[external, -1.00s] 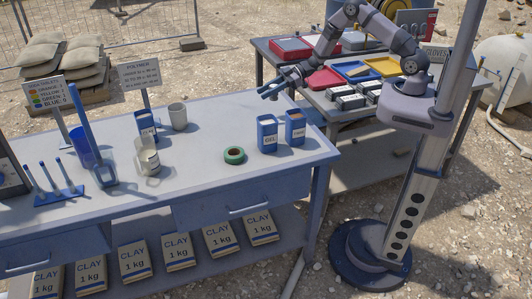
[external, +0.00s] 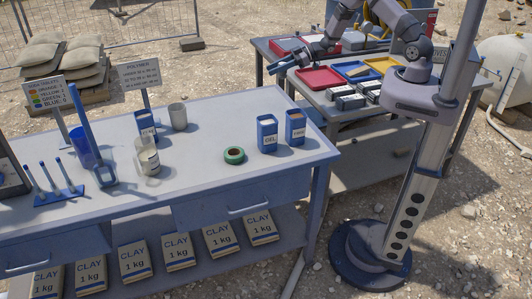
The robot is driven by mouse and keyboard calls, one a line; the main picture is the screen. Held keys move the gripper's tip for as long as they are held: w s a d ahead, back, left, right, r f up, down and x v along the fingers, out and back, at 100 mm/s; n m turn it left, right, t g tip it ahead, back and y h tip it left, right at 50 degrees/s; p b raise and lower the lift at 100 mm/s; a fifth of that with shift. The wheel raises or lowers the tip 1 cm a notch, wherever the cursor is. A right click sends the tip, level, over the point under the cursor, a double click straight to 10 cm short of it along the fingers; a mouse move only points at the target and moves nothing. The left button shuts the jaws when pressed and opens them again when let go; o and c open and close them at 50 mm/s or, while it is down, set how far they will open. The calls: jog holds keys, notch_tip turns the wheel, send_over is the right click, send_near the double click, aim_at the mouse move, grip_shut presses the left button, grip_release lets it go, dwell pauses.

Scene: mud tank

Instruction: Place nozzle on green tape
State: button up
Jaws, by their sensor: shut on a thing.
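My gripper (external: 277,68) is up at the back, above the gap between the workbench and the second table, well away from the tape. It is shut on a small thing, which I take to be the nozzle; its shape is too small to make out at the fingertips. No other nozzle shows on the bench.
The bench front (external: 215,185) near the tape is clear.

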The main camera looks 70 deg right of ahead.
jog(key=w+a+r+m+t+h+b, duration=0.1)
jog(key=w+a+r+m+h+b, duration=0.15)
jog(key=w, duration=0.45)
jog(key=w+a+r+m+t+h+b, duration=0.1)
jog(key=w+a+r+m+h+b, duration=0.2)
jog(key=w, duration=0.4)
jog(key=m+h+b, duration=0.1)
jog(key=h+b, duration=0.1)
jog(key=b, duration=0.9)
send_over(226, 150)
notch_tip(226, 150, down, 9)
jog(key=shift+r, duration=0.15)
jog(key=shift+f+b, duration=0.3)
jog(key=shift+f, duration=4.65)
jog(key=shift+f, duration=0.15)
